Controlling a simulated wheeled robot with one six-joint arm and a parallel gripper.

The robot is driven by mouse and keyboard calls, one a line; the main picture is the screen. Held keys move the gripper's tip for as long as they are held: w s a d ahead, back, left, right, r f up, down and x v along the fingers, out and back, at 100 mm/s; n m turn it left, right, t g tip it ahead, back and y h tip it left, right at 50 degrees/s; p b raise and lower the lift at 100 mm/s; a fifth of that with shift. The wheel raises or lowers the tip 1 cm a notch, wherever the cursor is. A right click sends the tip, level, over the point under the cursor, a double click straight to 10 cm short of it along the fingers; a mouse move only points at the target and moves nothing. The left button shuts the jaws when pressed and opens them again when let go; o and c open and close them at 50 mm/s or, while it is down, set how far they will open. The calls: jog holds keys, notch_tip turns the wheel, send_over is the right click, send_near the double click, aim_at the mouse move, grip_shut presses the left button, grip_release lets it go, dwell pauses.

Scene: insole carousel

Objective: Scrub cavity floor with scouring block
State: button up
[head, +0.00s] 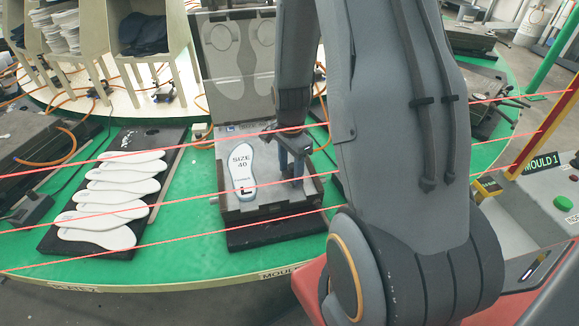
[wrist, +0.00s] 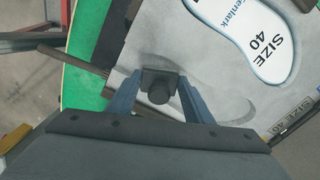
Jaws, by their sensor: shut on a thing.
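My gripper (wrist: 159,84) is shut on a dark scouring block (wrist: 158,93), a small square plate with a round knob. In the wrist view the block is over the grey cavity (wrist: 222,100) of the open mould; whether it touches the floor I cannot tell. In the head view my gripper (head: 295,165) is over the right half of the mould (head: 245,207), and my arm hides part of that cavity. The left cavity shows a white shape marked SIZE 40 (head: 242,170), also in the wrist view (wrist: 258,38).
The raised mould lid (head: 235,60) stands behind the mould. A black board (head: 160,190) with several white insoles (head: 105,205) lies to the left on the green carousel (head: 190,240). Red lines cross the space in front. A yellow post (head: 540,145) stands at the right.

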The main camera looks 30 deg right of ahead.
jog(key=shift+s+d+f, duration=0.1)
jog(key=shift+s, duration=0.3)
jog(key=shift+r+p, duration=0.5)
jog(key=shift+r, duration=0.15)
jog(key=shift+w+r+p, duration=0.15)
jog(key=shift+r+p, duration=0.75)
jog(key=shift+r, duration=0.3)
jog(key=shift+w+r+p, duration=0.1)
jog(key=shift+r+p, duration=0.8)
jog(key=shift+r, duration=0.3)
jog(key=shift+r, duration=0.1)
jog(key=shift+r+p, duration=1.25)
jog(key=shift+r, duration=0.2)
jog(key=shift+s, duration=0.1)
